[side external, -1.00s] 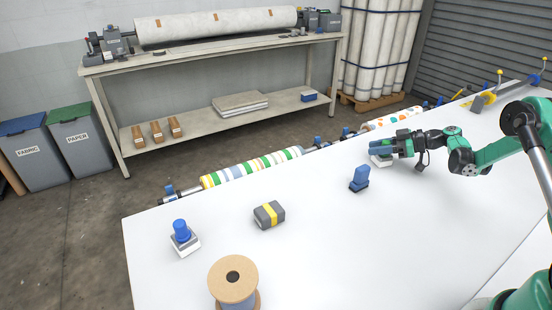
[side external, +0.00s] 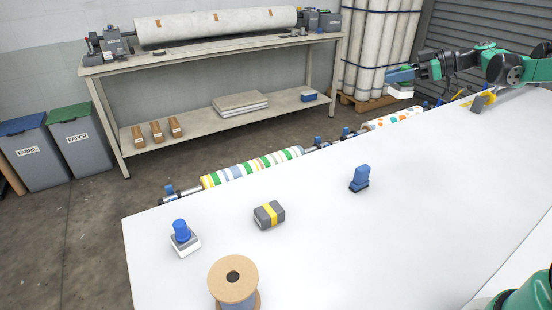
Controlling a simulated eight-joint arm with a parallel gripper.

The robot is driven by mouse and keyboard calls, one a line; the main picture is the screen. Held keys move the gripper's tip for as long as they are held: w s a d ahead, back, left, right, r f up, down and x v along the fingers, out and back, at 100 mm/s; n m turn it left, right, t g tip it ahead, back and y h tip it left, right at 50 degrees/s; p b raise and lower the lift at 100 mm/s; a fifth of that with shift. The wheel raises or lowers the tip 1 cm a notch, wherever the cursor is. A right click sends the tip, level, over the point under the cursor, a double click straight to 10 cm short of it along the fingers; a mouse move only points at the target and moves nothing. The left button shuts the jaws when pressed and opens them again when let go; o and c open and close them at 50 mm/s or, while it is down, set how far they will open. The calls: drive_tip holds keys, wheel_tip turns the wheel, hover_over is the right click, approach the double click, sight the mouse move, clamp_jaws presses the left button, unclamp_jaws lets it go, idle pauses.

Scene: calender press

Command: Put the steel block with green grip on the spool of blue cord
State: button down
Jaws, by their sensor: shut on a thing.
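The steel block with green grip (side external: 400,92) is in the air at the upper right, clear of the white table. My gripper (side external: 402,75) is shut on its green grip, which the fingers mostly hide; the pale block hangs below them. The spool of blue cord (side external: 233,278) stands upright on the table at the lower left, far from my gripper. Its tan top flange with a dark centre hole faces up, and nothing lies on it. The blue cord shows only a little below the flange, at the frame's bottom edge.
On the white table (side external: 330,240) stand a grey block with a yellow band (side external: 269,215), a white-based block with a blue knob (side external: 182,240) and a blue upright piece (side external: 360,179). Patterned rollers (side external: 250,168) run along the far edge.

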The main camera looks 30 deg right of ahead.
drive_tip(key=w+a+r+n+g+y, duration=0.2)
drive_tip(key=a+r+n+g, duration=0.15)
drive_tip(key=a, duration=0.95)
wheel_tip(320, 180, up, 6)
drive_tip(key=f+n+g+y, duration=0.1)
drive_tip(key=n+g+y, duration=0.2)
drive_tip(key=n+g, duration=0.55)
hover_over(222, 284)
drive_tip(key=shift+g, duration=0.3)
wheel_tip(222, 284, down, 19)
drive_tip(key=shift+r, duration=0.1)
drive_tip(key=shift+f, duration=0.2)
drive_tip(key=c, duration=0.6)
unclamp_jaws()
drive_tip(key=shift+r, duration=0.1)
